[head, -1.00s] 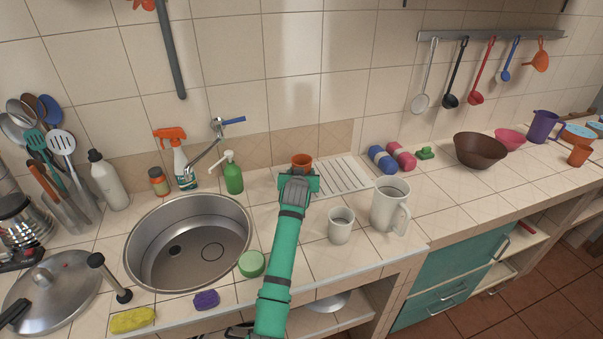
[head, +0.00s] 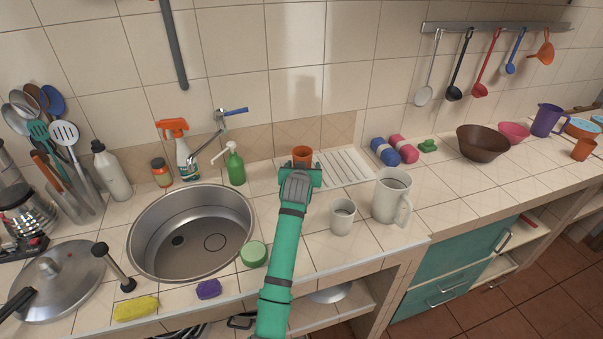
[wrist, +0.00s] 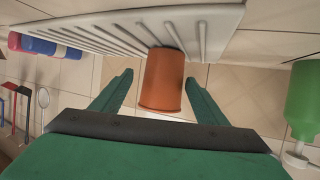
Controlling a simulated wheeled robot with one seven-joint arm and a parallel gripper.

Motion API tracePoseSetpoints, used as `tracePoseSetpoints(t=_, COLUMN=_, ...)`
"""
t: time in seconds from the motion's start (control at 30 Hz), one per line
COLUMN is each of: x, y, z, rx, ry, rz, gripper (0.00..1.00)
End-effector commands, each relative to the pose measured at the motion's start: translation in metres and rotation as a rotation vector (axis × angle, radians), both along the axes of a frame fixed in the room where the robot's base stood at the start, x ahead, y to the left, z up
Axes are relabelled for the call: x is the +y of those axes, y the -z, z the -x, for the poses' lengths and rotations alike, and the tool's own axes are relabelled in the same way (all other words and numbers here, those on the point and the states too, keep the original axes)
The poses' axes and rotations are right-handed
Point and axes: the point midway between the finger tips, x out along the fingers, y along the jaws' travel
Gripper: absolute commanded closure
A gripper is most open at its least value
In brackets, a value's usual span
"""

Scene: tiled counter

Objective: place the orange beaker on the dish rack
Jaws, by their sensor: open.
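The orange beaker (head: 303,154) stands upright on the left end of the white ridged dish rack (head: 352,172), near the back wall. My gripper (head: 301,172) is in front of it and hides its lower part in the head view. In the wrist view the beaker (wrist: 163,80) shows between the two fingers of my gripper (wrist: 160,84), with a gap on each side. The fingers are open and hold nothing. The beaker's far end meets the edge of the dish rack (wrist: 120,22) in that view.
A white cup (head: 342,217) and a large white mug (head: 391,197) stand right of my arm. A green soap bottle (head: 235,165) and the sink (head: 190,240) lie to the left. Blue and pink rolls (head: 395,150) lie beyond the rack's right end.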

Motion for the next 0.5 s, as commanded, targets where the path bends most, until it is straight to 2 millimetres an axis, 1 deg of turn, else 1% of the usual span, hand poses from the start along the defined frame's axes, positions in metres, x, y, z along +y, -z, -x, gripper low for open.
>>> tracePoseSetpoints(t=0.03, x=0.001, y=-0.003, z=0.008, rx=-0.002, ry=0.001, rz=0.001, gripper=0.33)
tracePoseSetpoints(t=0.3, x=0.004, y=-0.021, z=0.051, rx=-0.002, ry=-0.001, rz=0.002, gripper=0.33)
tracePoseSetpoints(t=0.5, x=0.004, y=-0.030, z=0.073, rx=-0.001, ry=0.002, rz=0.000, gripper=0.33)
